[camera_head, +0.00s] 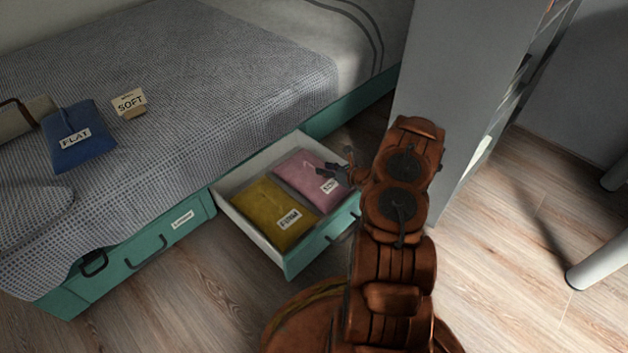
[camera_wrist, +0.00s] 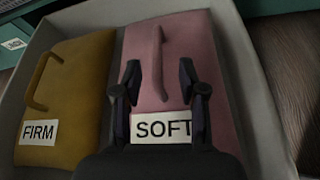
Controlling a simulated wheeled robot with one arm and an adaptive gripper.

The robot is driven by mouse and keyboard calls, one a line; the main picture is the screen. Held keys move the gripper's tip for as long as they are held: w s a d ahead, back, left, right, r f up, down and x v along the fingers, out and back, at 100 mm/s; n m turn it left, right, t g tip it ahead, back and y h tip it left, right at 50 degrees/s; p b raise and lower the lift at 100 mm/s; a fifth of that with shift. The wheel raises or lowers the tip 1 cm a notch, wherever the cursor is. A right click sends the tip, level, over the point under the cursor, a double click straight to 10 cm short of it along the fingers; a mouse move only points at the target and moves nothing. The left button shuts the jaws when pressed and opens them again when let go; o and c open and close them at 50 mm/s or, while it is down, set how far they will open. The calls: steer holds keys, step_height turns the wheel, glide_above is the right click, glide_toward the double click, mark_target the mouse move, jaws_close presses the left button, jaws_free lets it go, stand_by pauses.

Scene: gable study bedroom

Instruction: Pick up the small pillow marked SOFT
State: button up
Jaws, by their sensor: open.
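The pink pillow (camera_wrist: 192,45) marked SOFT lies in an open drawer, on the right side of it in the wrist view. It has a raised pink strap handle (camera_wrist: 158,62) and a white SOFT label (camera_wrist: 163,129). In the head view the pink pillow (camera_head: 308,180) is partly covered by my gripper (camera_head: 335,170). In the wrist view my gripper (camera_wrist: 158,80) is open, with one finger on each side of the handle in the picture. I cannot tell whether the fingers are level with the handle or above it. Nothing is held.
A mustard pillow (camera_head: 268,212) marked FIRM lies beside the pink one. The white-walled drawer (camera_head: 240,222) juts from under the bed. On the bed are a blue pillow (camera_head: 78,140) marked FLAT and a small SOFT card (camera_head: 130,102). A grey panel (camera_head: 440,80) stands to the right.

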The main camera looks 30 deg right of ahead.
mark_target(314, 175)
steer(key=b+x, duration=0.2)
steer(key=x, duration=0.1)
steer(key=shift+w+a+f, duration=0.15)
steer(key=shift+a+f, duration=0.1)
steer(key=shift+f, duration=0.05)
steer(key=shift+w+a+b, duration=0.15)
steer(key=shift+w+b, duration=0.2)
steer(key=shift+w, duration=0.25)
jaws_close()
